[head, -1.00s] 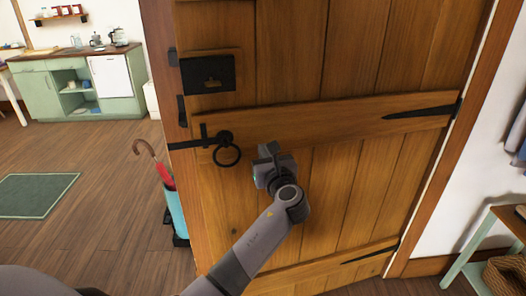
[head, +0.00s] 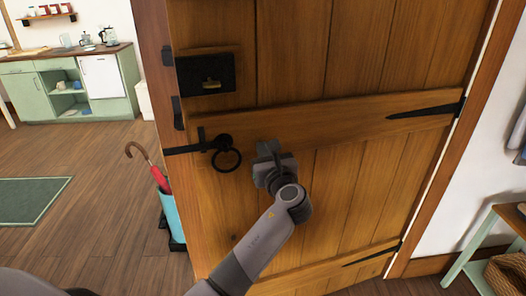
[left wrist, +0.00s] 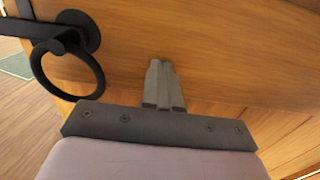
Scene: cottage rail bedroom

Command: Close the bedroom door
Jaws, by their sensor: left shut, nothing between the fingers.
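The wooden bedroom door (head: 350,75) stands partly open in the head view, with its hinge straps on the right and its free edge on the left. A black ring handle (head: 227,159) and latch bar sit near the free edge; the ring also shows at the left of the left wrist view (left wrist: 68,68). My left gripper (head: 266,150) is shut and empty, at the door face just right of the ring. Its fingers (left wrist: 162,85) point at the door's cross plank; I cannot tell whether they touch it. My right gripper is out of view.
Left of the door an opening shows a wood floor, a green rug (head: 32,200) and a green kitchen counter (head: 68,85). A teal stand (head: 173,214) with a red umbrella is just past the door's free edge. A small table (head: 478,250) stands at right.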

